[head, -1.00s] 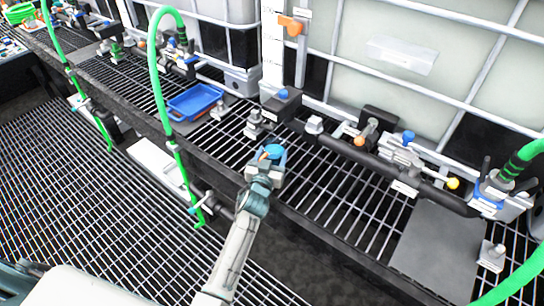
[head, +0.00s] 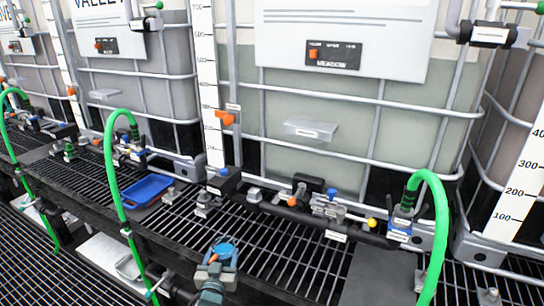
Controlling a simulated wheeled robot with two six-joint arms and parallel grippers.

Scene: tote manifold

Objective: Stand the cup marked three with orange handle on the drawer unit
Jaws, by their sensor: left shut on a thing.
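My left gripper (head: 214,268) is at the lower middle of the head view, shut on a small blue cup (head: 224,250) with an orange handle (head: 212,258). The cup is seen from above, in front of the dark grating shelf. Its mark cannot be read, and the gripper hides part of it. I cannot make out a drawer unit in this view. My right gripper is not in view.
A blue tray (head: 148,188) lies on the grating shelf (head: 265,245) at left. A black pipe (head: 300,216) with valves runs along the shelf. Green hoses (head: 440,235) arch at left and right. Large caged tanks (head: 350,100) stand behind.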

